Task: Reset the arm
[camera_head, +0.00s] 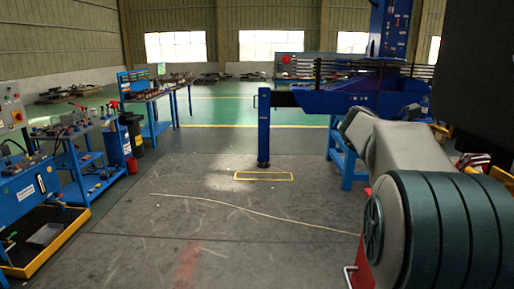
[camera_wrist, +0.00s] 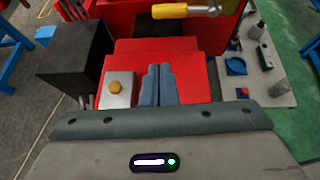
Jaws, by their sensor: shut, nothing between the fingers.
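My arm (camera_head: 410,155) fills the right side of the head view, with its large ribbed joint close to the camera; the gripper's fingertips cannot be made out there. In the wrist view my gripper (camera_wrist: 159,84) is shut and empty, its two grey fingers side by side. It is seen over a red surface (camera_wrist: 187,55); I cannot tell whether it touches it. A metal block with a brass-coloured knob (camera_wrist: 117,88) is left of the fingers.
A yellow-handled tool (camera_wrist: 183,11) lies at the top of the wrist view, with a black box (camera_wrist: 75,62) at left. In the head view a blue crane stand (camera_head: 263,128) stands mid-floor, benches (camera_head: 150,95) line the left, and a cable (camera_head: 255,212) crosses the open floor.

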